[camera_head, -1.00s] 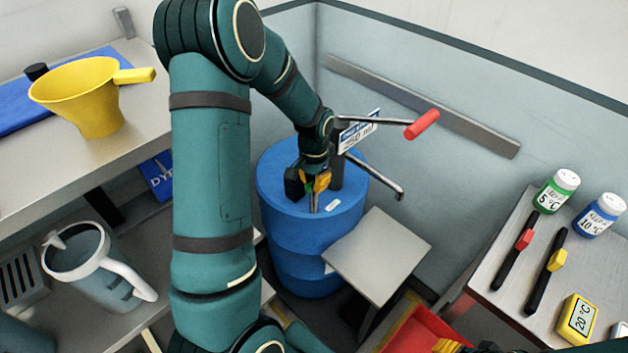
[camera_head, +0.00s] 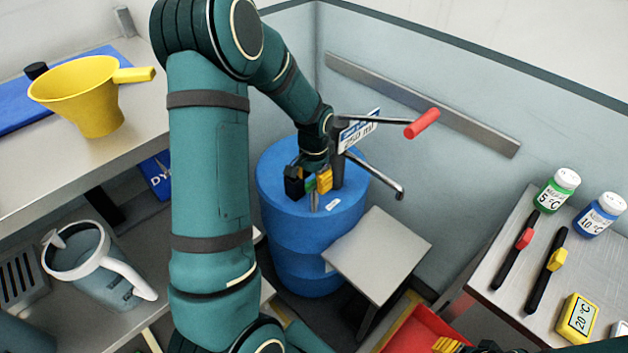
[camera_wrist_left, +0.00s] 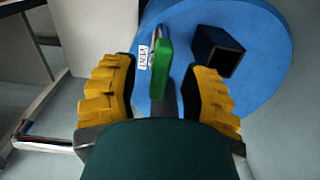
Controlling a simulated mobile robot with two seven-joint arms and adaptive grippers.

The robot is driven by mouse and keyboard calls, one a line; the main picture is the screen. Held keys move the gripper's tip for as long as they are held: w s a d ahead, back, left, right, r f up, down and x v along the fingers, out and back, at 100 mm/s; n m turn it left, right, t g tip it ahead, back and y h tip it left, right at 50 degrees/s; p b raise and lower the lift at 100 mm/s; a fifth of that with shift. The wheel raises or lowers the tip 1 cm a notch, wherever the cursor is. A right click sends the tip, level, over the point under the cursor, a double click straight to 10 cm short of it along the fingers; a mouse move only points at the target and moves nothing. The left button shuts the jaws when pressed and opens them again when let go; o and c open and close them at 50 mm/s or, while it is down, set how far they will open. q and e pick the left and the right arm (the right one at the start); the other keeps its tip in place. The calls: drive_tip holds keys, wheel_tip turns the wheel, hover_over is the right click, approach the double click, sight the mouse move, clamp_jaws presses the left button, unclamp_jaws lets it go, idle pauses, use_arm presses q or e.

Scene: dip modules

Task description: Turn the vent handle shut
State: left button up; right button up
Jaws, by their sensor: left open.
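The vent handle is a green-gripped lever (camera_wrist_left: 162,62) on top of the blue drum (camera_head: 310,268). A white "VENT" label (camera_wrist_left: 144,57) lies beside it in the left wrist view. My left gripper (camera_head: 309,185) is low over the drum top, open, with its yellow-padded fingers on either side of the lever. In the left wrist view the lever lies between the fingers (camera_wrist_left: 163,75), with a gap visible on both sides. A yellow ribbed pad, apparently of my right gripper (camera_head: 448,345), shows at the bottom edge, mostly cut off.
A dark square post (camera_wrist_left: 218,50) stands on the drum close to the right finger. A crank with a red grip (camera_head: 422,123), a metal spout (camera_head: 378,178) and a "250 ml" sign (camera_head: 358,132) are behind the gripper. A grey stand (camera_head: 378,255) is in front.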

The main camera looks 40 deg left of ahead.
sight(314, 180)
use_arm(q)
wheel_tip(314, 180, up, 12)
drive_tip(key=shift+f, duration=0.25)
idle(0.6)
drive_tip(key=d+f+h, duration=0.2)
drive_tip(key=d+f, duration=1.2)
drive_tip(key=f, duration=0.1)
drive_tip(key=s+d+f+n+h, duration=0.1)
drive_tip(key=s+d+f, duration=0.4)
drive_tip(key=d, duration=0.2)
drive_tip(key=s+d+f+n+t, duration=0.1)
drive_tip(key=s+d+f+n, duration=0.1)
drive_tip(key=s+d+f, duration=0.3)
drive_tip(key=shift+s+d+f+t+h, duration=0.15)
drive_tip(key=shift+s+d+t+h, duration=0.3)
drive_tip(key=shift+d, duration=0.75)
drive_tip(key=shift+s, duration=0.1)
